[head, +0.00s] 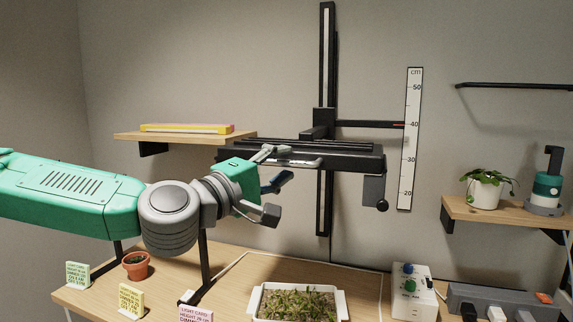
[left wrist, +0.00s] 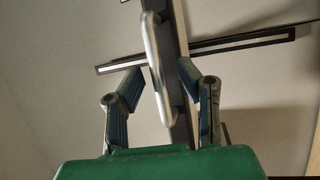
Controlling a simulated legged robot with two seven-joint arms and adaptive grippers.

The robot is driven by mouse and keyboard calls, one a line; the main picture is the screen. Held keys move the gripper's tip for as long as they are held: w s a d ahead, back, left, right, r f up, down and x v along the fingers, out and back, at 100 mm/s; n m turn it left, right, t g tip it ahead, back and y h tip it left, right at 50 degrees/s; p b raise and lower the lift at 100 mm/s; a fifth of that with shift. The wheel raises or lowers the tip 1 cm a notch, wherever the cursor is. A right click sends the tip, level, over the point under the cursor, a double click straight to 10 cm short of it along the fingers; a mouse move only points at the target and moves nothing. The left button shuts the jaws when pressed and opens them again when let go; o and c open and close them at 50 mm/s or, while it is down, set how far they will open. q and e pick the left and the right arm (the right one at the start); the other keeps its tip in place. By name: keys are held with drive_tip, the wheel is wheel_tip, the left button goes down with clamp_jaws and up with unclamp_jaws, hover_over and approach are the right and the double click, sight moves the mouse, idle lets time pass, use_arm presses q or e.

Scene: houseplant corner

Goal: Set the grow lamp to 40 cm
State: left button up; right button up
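The grow lamp (head: 340,158) is a wide black bar on a black vertical rail (head: 326,60) on the wall. A thin black pointer arm (head: 365,124) with a red tip reaches the white cm scale (head: 409,150) at about the 40 mark. A dark box with a round knob (head: 382,205) hangs at the lamp's right end. My left gripper (head: 283,172) is at the lamp's front left, fingers apart. In the left wrist view, a silver handle bar (left wrist: 156,65) stands between the open fingers (left wrist: 160,85), with visible gaps beside it. My right gripper is not in view.
Below are a white tray of seedlings (head: 297,303), a control box (head: 408,290) with blue and green knobs, a terracotta pot (head: 136,265) and light cards (head: 131,300). A left shelf (head: 185,137) is close behind my arm. A right shelf (head: 500,212) holds a plant and a bottle.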

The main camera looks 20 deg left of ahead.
use_arm(q)
drive_tip(key=v, duration=0.6)
drive_tip(key=shift+s, duration=0.2)
drive_tip(key=shift+f, duration=0.1)
drive_tip(key=s+d+f+m+g, duration=0.2)
drive_tip(key=s+d+f+g, duration=0.1)
drive_tip(key=f, duration=0.8)
drive_tip(key=s+d+f+m+g+y, duration=0.1)
drive_tip(key=s+d+f+m+g, duration=0.15)
drive_tip(key=f, duration=0.75)
drive_tip(key=s+d+f+m+g, duration=0.15)
drive_tip(key=f+g, duration=0.25)
drive_tip(key=f, duration=0.7)
drive_tip(key=s+a+f+m+g+y, duration=0.1)
drive_tip(key=s+f+m+g+y, duration=0.15)
drive_tip(key=s+f, duration=0.65)
drive_tip(key=s+a+f+m+g+y, duration=0.4)
drive_tip(key=s+a+f+g+y, duration=0.1)
drive_tip(key=s+a+f, duration=0.7)
drive_tip(key=shift+s+a+f, duration=0.15)
drive_tip(key=shift+s+a, duration=0.9)
drive_tip(key=shift+a, duration=0.15)
